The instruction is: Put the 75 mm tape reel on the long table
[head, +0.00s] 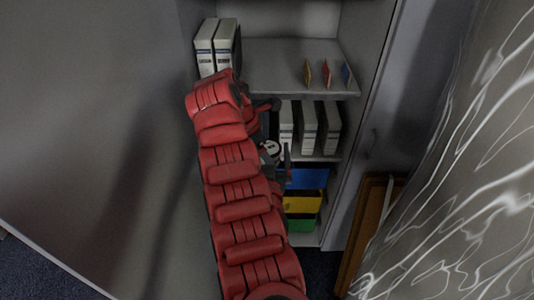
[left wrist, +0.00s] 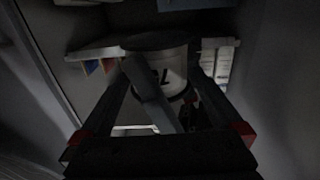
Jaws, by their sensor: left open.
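The tape reel (left wrist: 160,72) is a round white body with a dark top and a dark number on its side, which appears upside down in the left wrist view. In the head view a small white part of it (head: 272,148) shows beside my red left arm, inside the cabinet. My left gripper (left wrist: 160,84) is open, its two fingers on either side of the reel; I cannot tell whether they touch it. A grey bar crosses in front of the reel. In the head view my left gripper (head: 274,156) is mostly hidden by the arm. My right gripper is not in view.
The open grey cabinet has shelves (head: 284,62) with white binders (head: 308,127), small coloured cards (head: 327,73) and blue, yellow and green bins (head: 303,203). A brown framed board (head: 363,235) leans at the right. A grey, white-streaked surface (head: 455,180) fills the right; I cannot tell whether it is the table.

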